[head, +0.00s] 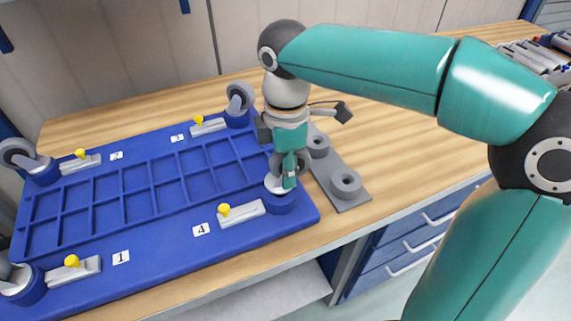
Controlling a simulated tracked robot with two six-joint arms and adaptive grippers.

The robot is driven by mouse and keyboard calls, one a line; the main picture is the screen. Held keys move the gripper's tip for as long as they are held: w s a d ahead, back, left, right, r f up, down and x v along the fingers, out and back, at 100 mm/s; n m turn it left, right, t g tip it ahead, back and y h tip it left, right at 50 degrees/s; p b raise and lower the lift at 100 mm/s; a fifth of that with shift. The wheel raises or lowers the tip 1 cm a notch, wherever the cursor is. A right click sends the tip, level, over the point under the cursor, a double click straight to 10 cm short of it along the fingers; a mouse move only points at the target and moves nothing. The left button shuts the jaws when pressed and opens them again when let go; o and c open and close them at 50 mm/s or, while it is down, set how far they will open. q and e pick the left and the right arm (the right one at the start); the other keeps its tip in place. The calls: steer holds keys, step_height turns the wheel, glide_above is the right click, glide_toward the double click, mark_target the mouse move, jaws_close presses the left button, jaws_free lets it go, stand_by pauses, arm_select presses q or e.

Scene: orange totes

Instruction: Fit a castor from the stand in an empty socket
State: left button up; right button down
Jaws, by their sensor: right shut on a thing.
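A blue tote base (150,190) lies on the bench with a round socket at each corner. Castors stand in the back-left (22,155), back-right (240,98) and front-left (15,280) sockets. My right gripper (289,178) points down, shut on a grey castor (275,184) at the front-right socket (281,203), beside label 4. The castor's lower end is at the socket's mouth; I cannot tell how deep it sits. The fingers partly hide its wheel. The grey stand (353,203) has two visible empty round holders. My left gripper is out of view.
Light latches with yellow knobs lie beside the sockets, such as the one (240,213) by label 4. Several tools (535,55) lie at the far right of the wooden bench (415,145). Blue drawers (400,245) are below its front edge.

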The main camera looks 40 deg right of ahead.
steer(key=shift+f+b, duration=0.6)
steer(key=shift+f, duration=0.3)
steer(key=shift+f, duration=0.25)
stand_by(0.4)
steer(key=c, duration=0.7)
jaws_free()
steer(key=shift+o, duration=0.2)
step_height(320, 180, up, 10)
steer(key=shift+w+r, duration=0.1)
steer(key=shift+r, duration=0.85)
